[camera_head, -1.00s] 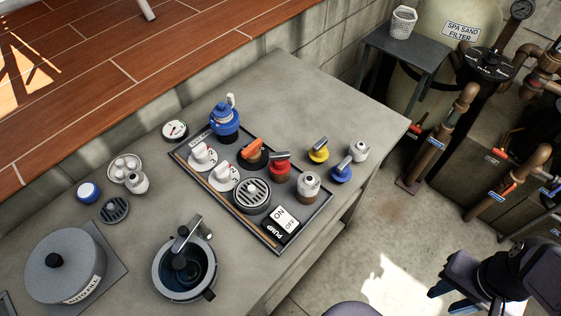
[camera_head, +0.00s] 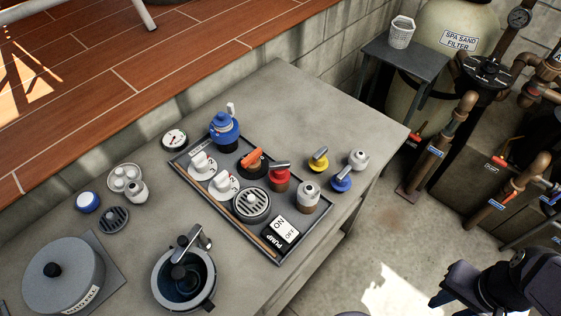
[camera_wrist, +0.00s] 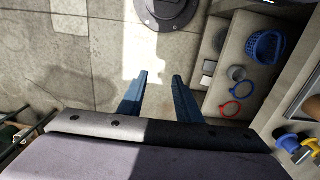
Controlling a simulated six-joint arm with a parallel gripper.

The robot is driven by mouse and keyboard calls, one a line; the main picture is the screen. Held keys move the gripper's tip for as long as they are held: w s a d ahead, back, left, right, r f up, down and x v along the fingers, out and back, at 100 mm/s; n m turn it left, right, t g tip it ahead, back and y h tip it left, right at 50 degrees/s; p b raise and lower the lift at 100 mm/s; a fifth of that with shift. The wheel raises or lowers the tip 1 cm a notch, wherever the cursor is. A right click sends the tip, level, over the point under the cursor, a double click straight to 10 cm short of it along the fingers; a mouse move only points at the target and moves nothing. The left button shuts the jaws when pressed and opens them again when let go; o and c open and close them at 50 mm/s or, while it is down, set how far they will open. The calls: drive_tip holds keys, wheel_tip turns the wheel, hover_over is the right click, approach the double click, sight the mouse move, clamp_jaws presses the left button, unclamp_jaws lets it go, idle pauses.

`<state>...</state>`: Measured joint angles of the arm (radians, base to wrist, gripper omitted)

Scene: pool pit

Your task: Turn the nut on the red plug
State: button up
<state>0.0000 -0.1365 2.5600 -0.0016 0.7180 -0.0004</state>
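In the head view the red plug (camera_head: 279,179) stands upright in the tray on the grey bench. A grey piece with a bar-like handle (camera_head: 280,165) sits on its top; I take this to be its nut. My gripper (camera_head: 438,299) is at the lower right, over the floor, well away from the plug. In the wrist view my gripper (camera_wrist: 161,74) has its two blue fingers apart with nothing between them. The red plug cannot be made out in the wrist view.
In the tray (camera_head: 268,237), an orange-handled piece (camera_head: 252,158) and a silver-capped jar (camera_head: 308,193) stand close to the red plug. Yellow (camera_head: 319,159) and blue (camera_head: 342,182) plugs are to its right. The bench's far right corner is clear.

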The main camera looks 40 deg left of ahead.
drive_tip(key=w+a+r+n+p, duration=0.2)
drive_tip(key=w+a+r+n, duration=0.2)
drive_tip(key=w+a+n, duration=0.3)
drive_tip(key=n+g+y+p, duration=0.2)
drive_tip(key=n+y+p, duration=0.1)
drive_tip(key=n, duration=1.2)
approach(281, 163)
drive_tip(key=w+d, duration=0.2)
drive_tip(key=d, duration=0.1)
drive_tip(key=w+d+f, duration=0.1)
drive_tip(key=w+d, duration=0.1)
drive_tip(key=d, duration=0.1)
drive_tip(key=w+d+f, duration=0.1)
drive_tip(key=w+d, duration=0.1)
drive_tip(key=d, duration=0.1)
drive_tip(key=shift+d+f, duration=0.1)
drive_tip(key=shift+d, duration=0.3)
drive_tip(key=s+a+r+n+g+p, duration=0.1)
drive_tip(key=s+a+n, duration=0.2)
drive_tip(key=a, duration=0.2)
drive_tip(key=s+a+n+g, duration=0.1)
drive_tip(key=s+a+n, duration=0.15)
drive_tip(key=a, duration=0.25)
drive_tip(key=shift+n+t, duration=0.25)
drive_tip(key=shift+t, duration=0.05)
drive_tip(key=shift+p+x, duration=1.7)
drive_tip(key=shift+x, duration=1.75)
drive_tip(key=shift+w, duration=0.15)
drive_tip(key=shift+c, duration=0.7)
clamp_jaws()
